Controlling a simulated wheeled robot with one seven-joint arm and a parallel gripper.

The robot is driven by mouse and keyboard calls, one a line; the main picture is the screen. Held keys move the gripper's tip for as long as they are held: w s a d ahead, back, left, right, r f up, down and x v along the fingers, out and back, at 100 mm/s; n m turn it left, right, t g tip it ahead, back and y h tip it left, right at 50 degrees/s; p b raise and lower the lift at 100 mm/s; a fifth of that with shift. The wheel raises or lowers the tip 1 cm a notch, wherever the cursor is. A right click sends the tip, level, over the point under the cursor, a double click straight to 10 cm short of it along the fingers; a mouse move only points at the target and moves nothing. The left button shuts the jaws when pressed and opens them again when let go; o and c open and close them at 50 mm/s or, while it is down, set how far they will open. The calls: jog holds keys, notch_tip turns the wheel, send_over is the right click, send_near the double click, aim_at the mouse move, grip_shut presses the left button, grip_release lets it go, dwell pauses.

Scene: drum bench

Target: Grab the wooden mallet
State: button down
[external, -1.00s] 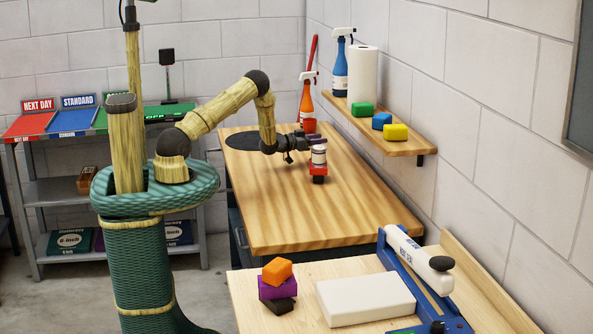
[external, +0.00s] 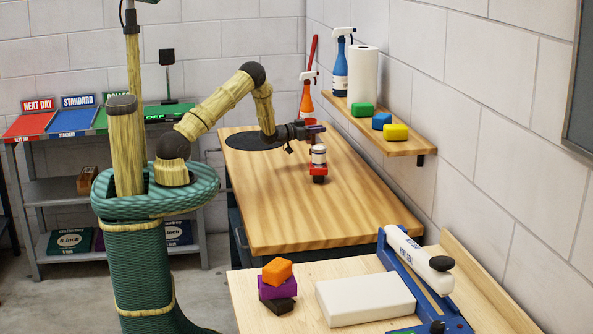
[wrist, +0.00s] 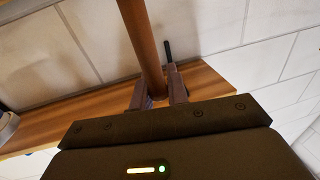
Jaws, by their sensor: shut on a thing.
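My gripper (external: 316,131) is above the far half of the wooden bench, small in the external view. In the wrist view the two fingers (wrist: 160,93) are closed around a round brown wooden shaft, which looks like the handle of the wooden mallet (wrist: 142,42). The shaft runs up and out of the top of that view, so the mallet's head is not visible there. In the external view I cannot make out the mallet clearly at the gripper.

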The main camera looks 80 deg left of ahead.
notch_tip(320, 180, up, 6)
jog(key=shift+f+b, duration=0.1)
jog(key=shift+b, duration=0.35)
dwell(0.4)
